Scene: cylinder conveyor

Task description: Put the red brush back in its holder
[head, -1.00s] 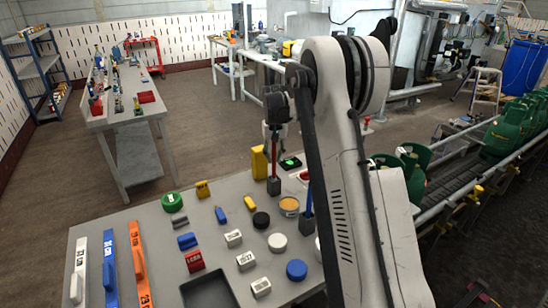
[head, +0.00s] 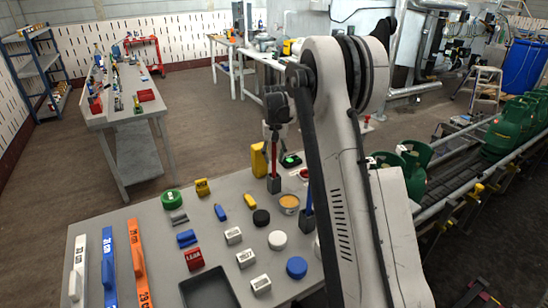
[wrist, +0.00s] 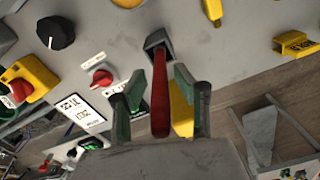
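The red brush (wrist: 160,95) stands upright with its lower end at a dark square holder (wrist: 157,42) in the wrist view. In the head view the red brush (head: 274,163) rises from the dark grey holder (head: 273,185) at the far right part of the table. My gripper (wrist: 163,100) has one finger on each side of the red handle. Narrow gaps show between handle and finger pads, so it looks open around the brush. In the head view my gripper (head: 274,135) is at the handle's upper part. How deep the brush sits is hidden.
A blue-handled brush (head: 307,202) stands close on the right. A yellow block (head: 258,160) is just behind left. A tin (head: 289,204) and several caps and blocks lie on the grey table (head: 145,210). Green cylinders (head: 510,130) stand on the conveyor at right.

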